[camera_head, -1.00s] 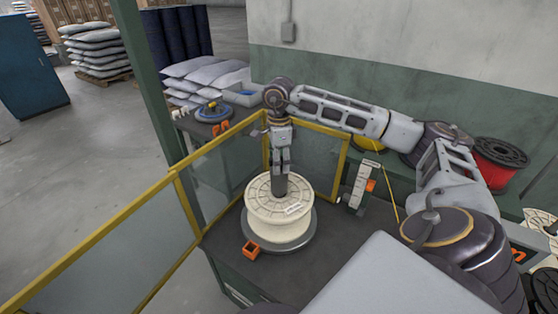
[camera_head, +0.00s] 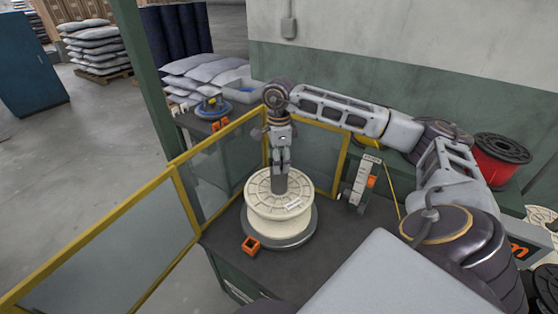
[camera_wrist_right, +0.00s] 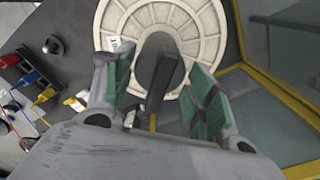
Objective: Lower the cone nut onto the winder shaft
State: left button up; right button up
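The spool (camera_head: 278,216) is cream with ribbed flanges and stands on a grey round base plate (camera_head: 305,238). A dark grey upright cylinder, apparently the cone nut (camera_head: 279,184), is at the spool's centre. My right gripper (camera_head: 281,167) points down directly over it. In the right wrist view, its green-padded fingers (camera_wrist_right: 160,95) are spread on either side of the dark nut (camera_wrist_right: 163,52), with slim gaps showing. A dark bar stands up between the fingers. The winder shaft cannot be told apart from the nut. My left gripper is not in view.
Yellow-framed clear guard panels (camera_head: 222,168) enclose the left and back. A small orange square holder (camera_head: 251,245) lies in front of the spool. A white upright panel with an orange part (camera_head: 361,182) stands right of it. The dark bench top is clear between them.

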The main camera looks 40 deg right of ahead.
jog(key=o, duration=0.3)
jog(key=shift+r, duration=5.95)
jog(key=shift+s+a, duration=0.1)
